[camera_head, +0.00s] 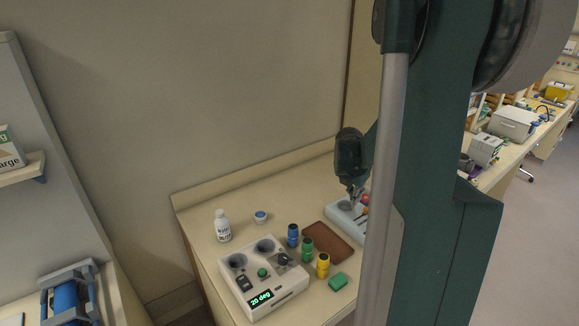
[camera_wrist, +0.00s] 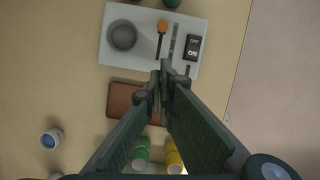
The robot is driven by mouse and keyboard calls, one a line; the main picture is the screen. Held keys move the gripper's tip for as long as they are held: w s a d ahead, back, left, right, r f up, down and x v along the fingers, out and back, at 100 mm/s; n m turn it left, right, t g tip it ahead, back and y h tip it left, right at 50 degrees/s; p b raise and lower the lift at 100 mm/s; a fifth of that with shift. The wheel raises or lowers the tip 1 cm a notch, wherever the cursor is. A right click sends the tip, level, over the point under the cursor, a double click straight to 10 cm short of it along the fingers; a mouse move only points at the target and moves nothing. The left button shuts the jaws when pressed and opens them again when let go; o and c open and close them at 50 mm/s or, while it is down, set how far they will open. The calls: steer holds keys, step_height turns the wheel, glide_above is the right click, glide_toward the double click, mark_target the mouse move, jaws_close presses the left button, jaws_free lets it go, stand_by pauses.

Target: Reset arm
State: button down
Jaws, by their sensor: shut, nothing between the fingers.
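My gripper (camera_head: 353,192) points down above the right part of the bench in the head view, over a pale device (camera_head: 338,219) with a round well. In the wrist view my gripper (camera_wrist: 164,78) has its fingertips together, with nothing between them. The tips appear between the brown mat (camera_wrist: 122,100) and the near edge of the pale device (camera_wrist: 115,60). This device has a dark well, an orange-topped slider and an OFF/ON switch (camera_wrist: 194,42). My arm's column hides its right side in the head view. I cannot tell whether the fingertips touch anything.
A control box (camera_head: 290,295) reading "20 deg" stands at the bench front. A white bottle (camera_head: 222,226) and small jar (camera_head: 261,217) stand behind. The back left bench is clear.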

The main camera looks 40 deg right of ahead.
steer(key=shift+a, duration=0.1)
steer(key=a+r+m+t+b, duration=0.1)
steer(key=a+r+m, duration=0.2)
steer(key=a, duration=0.6)
steer(key=a+r+m+t+b, duration=0.1)
steer(key=a+r+m+b, duration=0.15)
steer(key=a, duration=0.65)
steer(key=a+r+m+t+b, duration=0.15)
steer(key=a+m, duration=0.25)
steer(key=a, duration=0.5)
steer(key=s+a+f+m+t+y+b, duration=0.1)
steer(key=s+a+m, duration=0.4)
steer(key=a, duration=0.7)
steer(key=s+a+f+m+t+y+b, duration=0.1)
steer(key=s+a+m, duration=0.4)
steer(key=a, duration=0.6)
steer(key=shift+s+a+t+y+b, duration=0.4)
steer(key=shift+s+t+y+b, duration=0.15)
steer(key=shift+s+y+b, duration=0.4)
